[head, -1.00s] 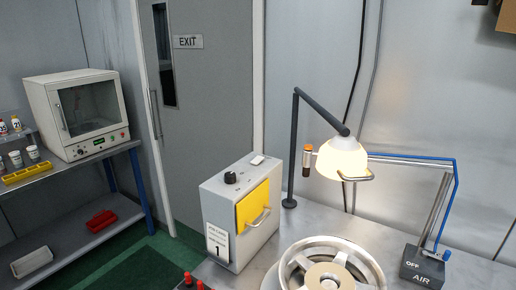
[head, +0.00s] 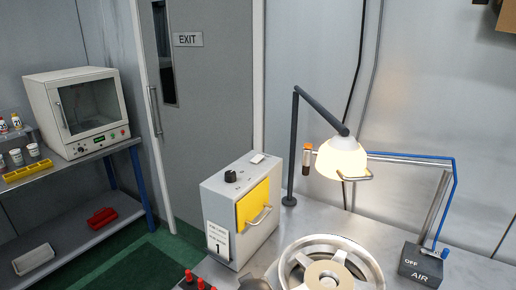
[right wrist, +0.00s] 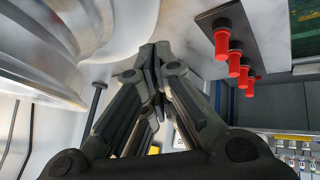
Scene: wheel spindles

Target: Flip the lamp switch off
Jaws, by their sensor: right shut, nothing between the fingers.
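The desk lamp (head: 341,160) has a dark bent arm and a round white shade, which glows. A grey box (head: 219,205) with a yellow door stands left of the lamp. On its top are a black knob (head: 231,176) and a small white piece (head: 257,159); I cannot tell whether this piece is the lamp switch. My right gripper (right wrist: 154,55) is shut and empty in the right wrist view, beside the wheel (right wrist: 60,45). A dark part, probably of this gripper (head: 255,284), shows at the bottom of the head view. My left gripper is out of view.
The silver wheel (head: 300,247) sits at the front of the metal table. Red knobs (head: 188,276) stand left of it; several show in the right wrist view (right wrist: 222,40). The AIR box (head: 421,266), marked OFF, and its blue-hosed arm (head: 453,200) stand at the right.

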